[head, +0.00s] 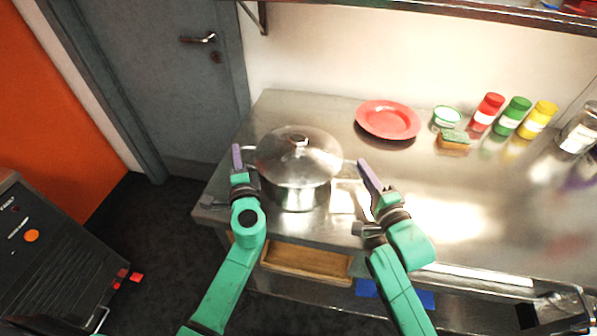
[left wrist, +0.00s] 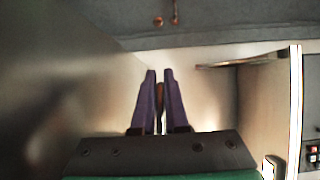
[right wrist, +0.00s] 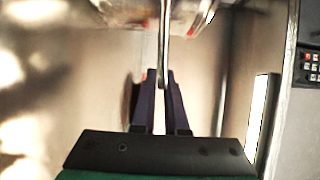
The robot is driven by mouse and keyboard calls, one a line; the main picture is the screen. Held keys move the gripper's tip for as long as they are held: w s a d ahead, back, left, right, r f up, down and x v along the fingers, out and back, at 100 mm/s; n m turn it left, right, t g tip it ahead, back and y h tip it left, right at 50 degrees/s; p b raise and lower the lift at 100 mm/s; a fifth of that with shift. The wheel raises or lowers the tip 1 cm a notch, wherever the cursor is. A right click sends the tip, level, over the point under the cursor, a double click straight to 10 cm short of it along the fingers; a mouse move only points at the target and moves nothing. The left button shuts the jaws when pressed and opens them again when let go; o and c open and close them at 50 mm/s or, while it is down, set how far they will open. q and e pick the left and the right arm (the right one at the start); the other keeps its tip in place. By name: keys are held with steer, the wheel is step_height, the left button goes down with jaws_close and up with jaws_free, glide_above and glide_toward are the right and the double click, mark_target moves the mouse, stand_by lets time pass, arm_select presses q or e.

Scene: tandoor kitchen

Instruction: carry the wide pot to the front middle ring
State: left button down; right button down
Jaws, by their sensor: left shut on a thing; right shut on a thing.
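The wide pot (head: 297,190) is shiny steel with a domed lid and a small knob on top. It is upright over the left end of the steel counter; I cannot tell whether its base touches. My left gripper (head: 238,160) is shut on the pot's left side handle, which shows between the purple fingers in the left wrist view (left wrist: 159,95). My right gripper (head: 367,176) is at the right side handle, shut on it; the thin bar (right wrist: 164,45) runs between its fingers in the right wrist view. The front middle ring is not seen in these views.
A red plate (head: 388,119), a small green-and-white tub (head: 446,117), a sponge (head: 453,141) and red, green (head: 512,116) and yellow bottles stand along the back of the counter (head: 470,195). A wooden board (head: 305,262) lies below. The counter's middle is clear.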

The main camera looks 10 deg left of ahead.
arm_select(q)
steer(key=shift+f, duration=0.15)
stand_by(0.6)
